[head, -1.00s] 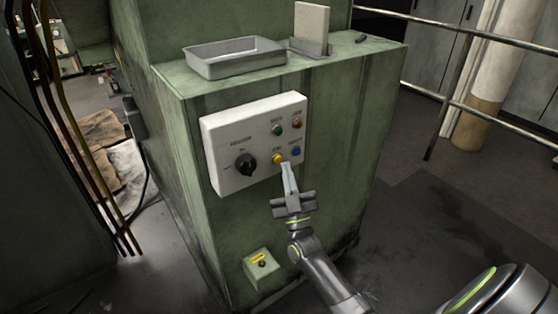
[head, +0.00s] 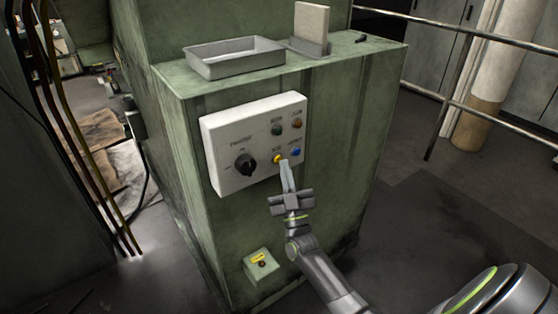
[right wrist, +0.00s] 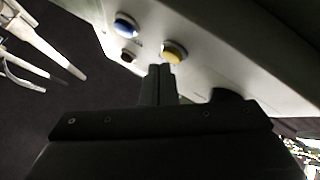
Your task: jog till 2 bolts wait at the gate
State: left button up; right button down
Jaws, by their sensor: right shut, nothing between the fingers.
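A white control panel (head: 222,133) is on the front of the green machine (head: 330,150). It carries a yellow button (head: 276,160), a blue button (head: 296,152), a green button (head: 277,130), a red-orange button (head: 297,124) and a black rotary knob (head: 245,165). My right gripper (head: 285,164) is shut and empty, its tips at or just in front of the yellow button. In the right wrist view the fingers (right wrist: 158,72) point close to the yellow button (right wrist: 174,51); I cannot tell whether they touch it. My left gripper is not in view. No bolts or gate can be made out.
A grey empty-looking tray (head: 235,70) and a pale upright plate in a holder (head: 311,22) stand on the machine's top. A metal railing (head: 470,40) runs at the right. Floor is clear at right.

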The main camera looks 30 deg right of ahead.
jog(key=shift+w, duration=0.4)
dwell(0.4)
jog(key=shift+s, duration=0.1)
dwell(2.5)
jog(key=shift+s+p, duration=0.3)
jog(key=shift+s, duration=0.4)
jog(key=s+p, duration=0.2)
jog(key=s, duration=0.3)
jog(key=shift+d, duration=0.2)
jog(key=shift+f, duration=0.1)
